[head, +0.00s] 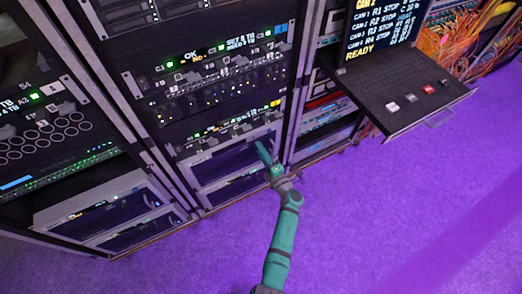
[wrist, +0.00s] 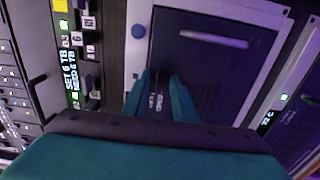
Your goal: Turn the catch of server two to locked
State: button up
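My gripper (head: 264,152) is in front of a pale-framed unit (head: 228,143) low in the middle rack. In the wrist view, my gripper's two teal fingers (wrist: 165,78) point at that unit's dark front panel (wrist: 215,75), with a narrow gap between them. Small pale marks (wrist: 156,101) show in the gap, too small to read. I cannot tell whether the fingers touch the panel. A pale bar (wrist: 213,40) lies across the panel beyond the fingertips. No catch of server two can be clearly made out; my fingers may hide it.
A lit display (wrist: 70,78) is at the left. A pull-out shelf (head: 405,95) with several buttons juts out at the right, under a screen (head: 385,25). The purple floor (head: 400,210) is clear.

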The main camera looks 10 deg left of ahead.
jog(key=shift+w+a, duration=0.1)
jog(key=shift+w, duration=0.05)
grip_shut()
jog(key=shift+m, duration=0.3)
jog(key=shift+f+m, duration=0.1)
jog(key=shift+m, duration=8.5)
